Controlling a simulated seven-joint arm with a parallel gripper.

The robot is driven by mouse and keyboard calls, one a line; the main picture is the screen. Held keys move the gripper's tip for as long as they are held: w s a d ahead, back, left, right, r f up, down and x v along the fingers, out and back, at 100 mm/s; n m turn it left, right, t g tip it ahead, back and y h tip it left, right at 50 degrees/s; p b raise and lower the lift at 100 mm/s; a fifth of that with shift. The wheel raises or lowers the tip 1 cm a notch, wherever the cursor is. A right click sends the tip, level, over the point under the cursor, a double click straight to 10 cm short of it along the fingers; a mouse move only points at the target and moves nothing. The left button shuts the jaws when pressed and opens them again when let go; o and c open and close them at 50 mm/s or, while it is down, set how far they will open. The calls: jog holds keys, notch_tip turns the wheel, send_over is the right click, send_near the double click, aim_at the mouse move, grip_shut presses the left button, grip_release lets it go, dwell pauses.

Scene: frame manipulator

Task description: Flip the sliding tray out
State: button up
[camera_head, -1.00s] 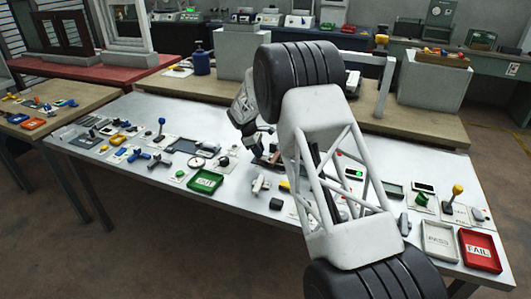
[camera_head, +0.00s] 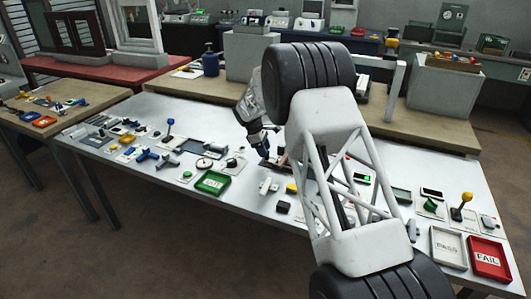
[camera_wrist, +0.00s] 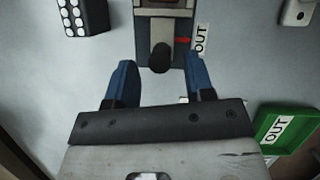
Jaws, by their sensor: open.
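The sliding tray unit (camera_wrist: 166,28) is at the top middle of the wrist view, cut off by the upper edge. It has a dark grey track, a black rounded knob (camera_wrist: 160,57) at its near end and a red mark beside it. A white label reading OUT (camera_wrist: 201,40) is at its right. My gripper (camera_wrist: 160,72) is open, its two blue fingers on either side of the knob and slightly short of it in the picture. I cannot tell whether they touch it. In the head view my gripper (camera_head: 264,158) is low over the table and my arm hides much of the area.
A green bin (camera_head: 212,182) marked OUT lies on the grey table (camera_head: 240,225); it also shows in the wrist view (camera_wrist: 287,128). A black block with white dots (camera_wrist: 83,17) is at upper left. A yellow-knobbed lever (camera_head: 466,198) and a red FAIL bin (camera_head: 488,260) stand right.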

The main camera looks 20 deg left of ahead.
jog(key=shift+v, duration=2.95)
jog(key=shift+d+r, duration=0.1)
jog(key=s+d+r+m+y, duration=0.1)
jog(key=s+d+r+m, duration=0.1)
jog(key=d+r, duration=0.7)
jog(key=s+d+r+m, duration=0.25)
jog(key=d+r, duration=0.35)
jog(key=d, duration=0.5)
jog(key=s+d+r+m+y, duration=0.1)
jog(key=s+d+r+m, duration=0.1)
jog(key=s+d+r, duration=0.3)
jog(key=s+d+r+m, duration=0.1)
jog(key=s+d, duration=0.2)
jog(key=d, duration=0.5)
jog(key=s+d+r+m+y, duration=0.1)
jog(key=s+d+r+m, duration=0.1)
jog(key=s+d+r, duration=0.3)
jog(key=s+d+r+m, duration=0.1)
jog(key=s+d+m, duration=0.5)
jog(key=s+d, duration=1.1)
jog(key=s+d+f+m+t, duration=0.1)
jog(key=s+d+f+m, duration=0.1)
jog(key=s, duration=0.8)
jog(key=s+d+f+m+y, duration=0.1)
jog(key=s+d+f+m, duration=0.2)
jog(key=s, duration=0.7)
jog(key=shift+d+f+t+y, duration=0.3)
jog(key=shift+d+f+t, duration=0.1)
jog(key=shift+d, duration=0.6)
